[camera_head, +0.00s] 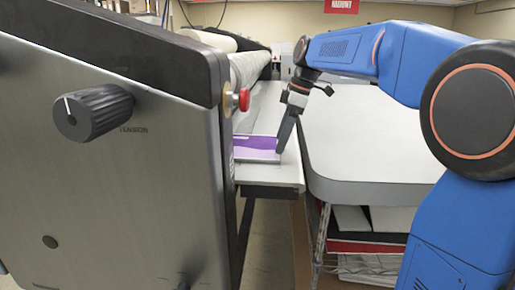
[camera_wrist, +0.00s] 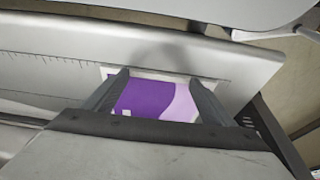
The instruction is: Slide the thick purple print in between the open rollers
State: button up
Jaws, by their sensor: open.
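The purple print (camera_head: 255,147), with lighter violet areas and a white border, lies flat on the laminator's pale feed shelf (camera_head: 265,180). It also shows in the wrist view (camera_wrist: 150,98), partly hidden by my gripper. My gripper (camera_head: 279,150) reaches down at the print's right edge in the head view. In the wrist view, my gripper (camera_wrist: 158,75) is open, with its two fingers apart over the print's sides. I cannot tell whether the fingertips touch it. The pale rollers (camera_head: 245,68) run along the laminator, left of the shelf; the gap between them is hidden.
A white table (camera_head: 385,140) stands right of the feed shelf across a narrow gap. Stacked sheets (camera_head: 375,220) lie under it.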

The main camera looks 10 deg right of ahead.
jog(key=shift+w+a+f, duration=0.15)
jog(key=shift+a, duration=0.25)
dwell(0.4)
jog(key=shift+s+d, duration=0.2)
jog(key=shift+d, duration=0.4)
dwell(0.6)
dwell(0.3)
jog(key=v, duration=0.6)
jog(key=shift+r, duration=0.25)
dwell(0.4)
jog(key=shift+s+d, duration=0.1)
